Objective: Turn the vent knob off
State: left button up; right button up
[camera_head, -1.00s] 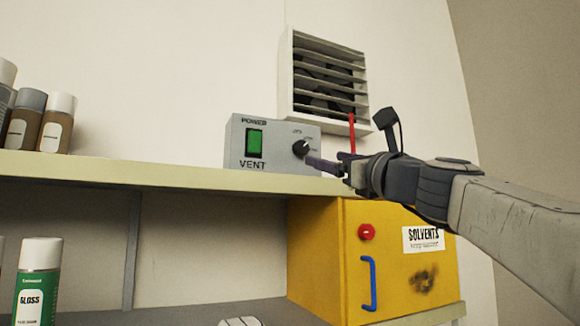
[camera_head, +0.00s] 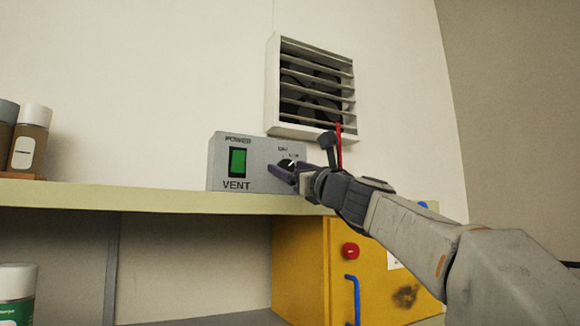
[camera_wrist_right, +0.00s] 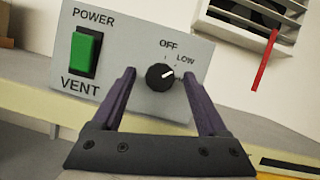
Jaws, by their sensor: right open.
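The grey vent control box (camera_head: 258,178) stands on the upper shelf. It has a green power switch (camera_head: 237,162) at its left and a black knob at its right. In the right wrist view the knob (camera_wrist_right: 159,77) is in plain sight, its white pointer aimed to the right and slightly up, between the LOW mark and a mark below it that I cannot fully read. OFF is printed above it. My right gripper (camera_wrist_right: 160,90) is open, its purple fingers on either side of the knob's lower part. I cannot tell whether they touch it. My left gripper is not in view.
A louvred vent (camera_head: 315,88) with a red strip (camera_head: 339,147) hangs on the wall above. The shelf edge (camera_head: 160,199) runs below the box. A yellow cabinet (camera_head: 310,265) sits underneath, and spray cans (camera_head: 30,138) stand at the left.

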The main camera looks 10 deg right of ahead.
grip_shut()
jog(key=shift+n, duration=0.5)
jog(key=n+g+y, duration=0.1)
jog(key=n, duration=0.1)
jog(key=n+g+y, duration=0.1)
jog(key=n, duration=0.2)
jog(key=shift+d, duration=0.15)
jog(key=shift+r+n+g+y+p, duration=0.1)
jog(key=shift+n+g+y+p, duration=0.4)
jog(key=shift+n, duration=1)
jog(key=shift+r+n+g+y+p, duration=0.1)
jog(key=shift+n+g+y+p, duration=0.15)
jog(key=shift+n+g, duration=0.85)
jog(key=shift+n+t, duration=0.4)
jog(key=shift+n, duration=0.2)
grip_release()
